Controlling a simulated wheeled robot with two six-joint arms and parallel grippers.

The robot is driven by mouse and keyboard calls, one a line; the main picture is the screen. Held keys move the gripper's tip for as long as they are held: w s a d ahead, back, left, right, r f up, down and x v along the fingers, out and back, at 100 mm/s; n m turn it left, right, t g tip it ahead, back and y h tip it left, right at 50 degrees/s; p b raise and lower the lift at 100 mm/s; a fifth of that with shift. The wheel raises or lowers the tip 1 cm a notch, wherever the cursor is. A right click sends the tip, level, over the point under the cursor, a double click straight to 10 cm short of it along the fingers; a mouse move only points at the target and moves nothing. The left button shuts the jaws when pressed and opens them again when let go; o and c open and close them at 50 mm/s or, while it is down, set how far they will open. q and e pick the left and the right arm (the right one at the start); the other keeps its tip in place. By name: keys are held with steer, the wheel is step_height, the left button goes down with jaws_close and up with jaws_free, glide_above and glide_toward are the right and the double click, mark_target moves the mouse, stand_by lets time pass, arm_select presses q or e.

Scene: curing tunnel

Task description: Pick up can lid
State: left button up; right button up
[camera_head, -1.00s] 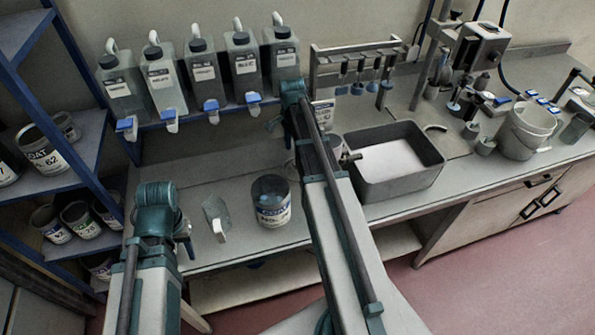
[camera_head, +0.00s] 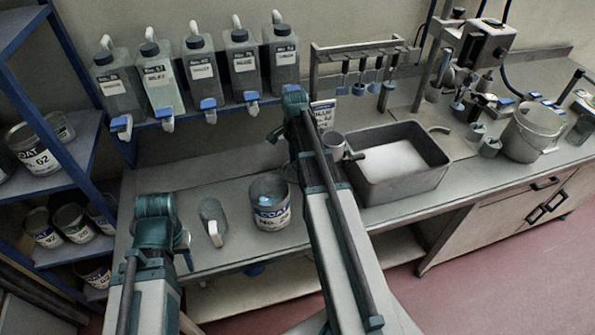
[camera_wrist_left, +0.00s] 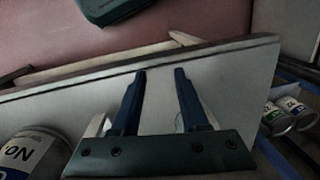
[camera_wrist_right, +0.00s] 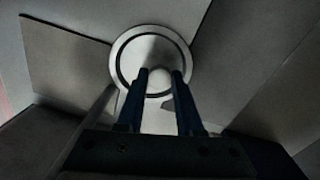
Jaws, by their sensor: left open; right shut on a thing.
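In the right wrist view a round, pale metal can lid (camera_wrist_right: 128,48) with a dark ring lies at the tips of my right gripper (camera_wrist_right: 160,74). Those fingers are close together and shut on it, over a grey surface; whether it is lifted I cannot tell. In the head view my right arm hides that gripper and most of what it holds. An open can (camera_head: 272,217) with a COAT label stands on the bench, left of my right arm. My left gripper (camera_wrist_left: 160,73) is open and empty near the bench's front edge, by a clear scoop (camera_head: 212,220).
A grey tub (camera_head: 400,190) with pale contents sits right of my right arm, beside a small grey cup (camera_head: 333,144). Several jugs (camera_head: 203,75) line the back rail. A blue shelf (camera_head: 70,165) with cans stands at left. A bucket (camera_head: 525,135) is far right.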

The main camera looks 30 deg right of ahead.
jaws_close()
arm_select(q)
steer(key=shift+r, duration=0.2)
arm_select(e)
steer(key=shift+r, duration=0.2)
